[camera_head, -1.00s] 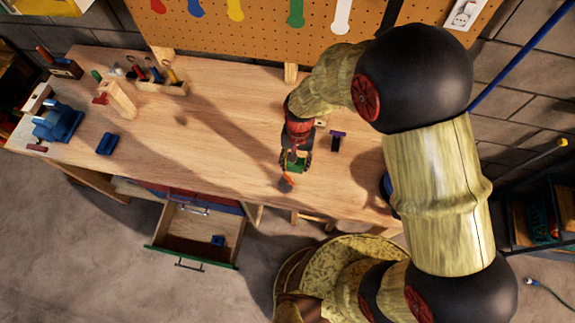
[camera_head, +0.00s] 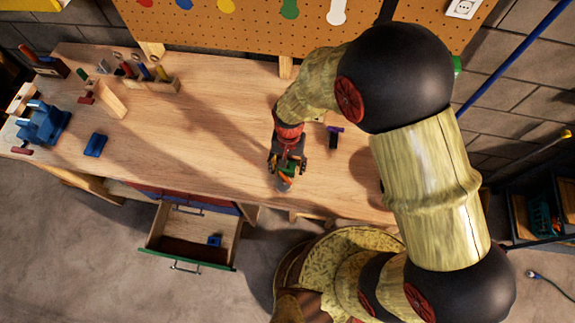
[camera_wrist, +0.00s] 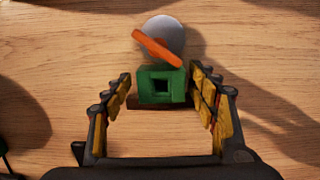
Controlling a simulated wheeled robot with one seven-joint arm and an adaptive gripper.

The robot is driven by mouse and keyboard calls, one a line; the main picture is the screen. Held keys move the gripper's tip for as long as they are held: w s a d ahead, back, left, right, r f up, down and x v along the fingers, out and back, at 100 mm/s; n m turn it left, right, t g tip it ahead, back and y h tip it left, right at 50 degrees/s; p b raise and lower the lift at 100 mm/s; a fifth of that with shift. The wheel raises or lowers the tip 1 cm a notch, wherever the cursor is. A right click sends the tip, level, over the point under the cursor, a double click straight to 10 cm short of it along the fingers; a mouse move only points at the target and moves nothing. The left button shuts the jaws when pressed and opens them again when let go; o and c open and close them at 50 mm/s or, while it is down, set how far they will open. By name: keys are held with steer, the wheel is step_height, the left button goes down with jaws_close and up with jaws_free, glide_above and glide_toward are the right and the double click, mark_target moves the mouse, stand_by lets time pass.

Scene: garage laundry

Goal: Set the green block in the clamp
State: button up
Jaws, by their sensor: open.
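The green block (camera_wrist: 161,84), with a square hole in its face, sits on the workbench with a dark brown piece under it. It also shows partly in the head view (camera_head: 288,168), where my gripper (camera_head: 287,163) covers much of it. My gripper is open in the wrist view (camera_wrist: 160,78), its fingers on either side of the block with gaps to both sides. A blue vise-like clamp (camera_head: 42,122) stands at the bench's left end, far from my gripper. Whether its jaws are open is too small to tell.
A grey rounded thing with an orange bar (camera_wrist: 158,48) stands close beyond the block. A blue piece (camera_head: 96,144), a wooden upright (camera_head: 110,98) and a tool rack (camera_head: 155,83) are on the left. A dark purple item (camera_head: 334,131) lies right. The mid-bench is clear; a drawer (camera_head: 190,262) hangs open.

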step_height(320, 180, up, 12)
steer(key=w, duration=0.2)
step_height(320, 180, up, 8)
steer(key=r+t+p, duration=0.1)
steer(key=t, duration=0.1)
glide_above(289, 162)
steer(key=w+d, duration=0.2)
steer(key=d, duration=0.3)
steer(key=s+d+r+t, duration=0.2)
steer(key=s+d+r, duration=0.3)
steer(key=d+r, duration=0.3)
steer(key=s+d+r+t, duration=0.3)
steer(key=s+d+r, duration=0.3)
steer(key=d+r, duration=0.3)
steer(key=shift+d+n, duration=0.2)
steer(key=shift+n, duration=0.2)
steer(key=shift+s, duration=0.1)
step_height(289, 162, down, 11)
steer(key=b, duration=1.1)
